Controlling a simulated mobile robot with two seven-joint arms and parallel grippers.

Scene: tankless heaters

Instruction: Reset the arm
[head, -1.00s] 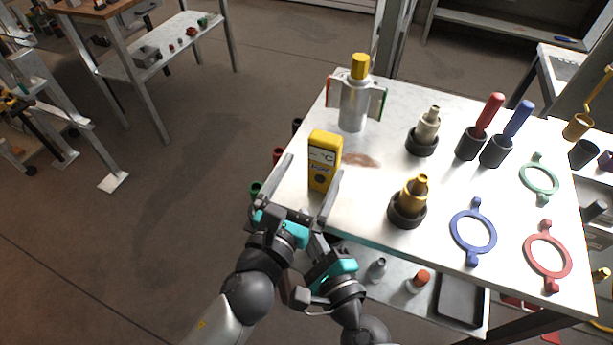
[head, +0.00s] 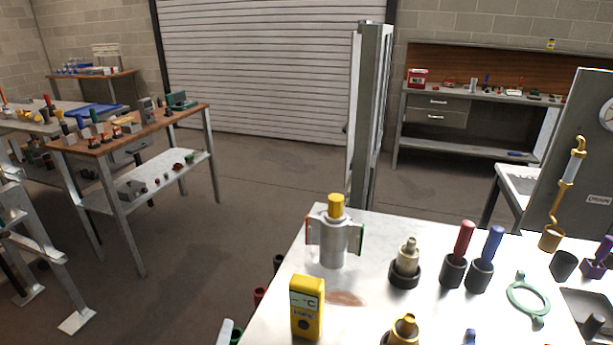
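Neither of my arms shows clearly in the head view. A pale grey tip (head: 226,331) pokes up at the bottom edge, left of the workbench (head: 350,310). It looks like a finger of my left gripper, but the rest is cut off, so I cannot tell its opening. My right gripper is out of view. A yellow thermometer (head: 307,308) with a °C display stands upright near the bench's left edge, with no gripper touching it. Behind it stands a grey cylinder with a yellow top (head: 334,238).
The bench also holds brass fittings on dark bases (head: 405,262), red (head: 463,243) and blue (head: 490,246) handled tools in black holders, and a green ring (head: 528,298). A metal post (head: 368,120) rises behind the bench. Open floor (head: 240,240) lies left of it.

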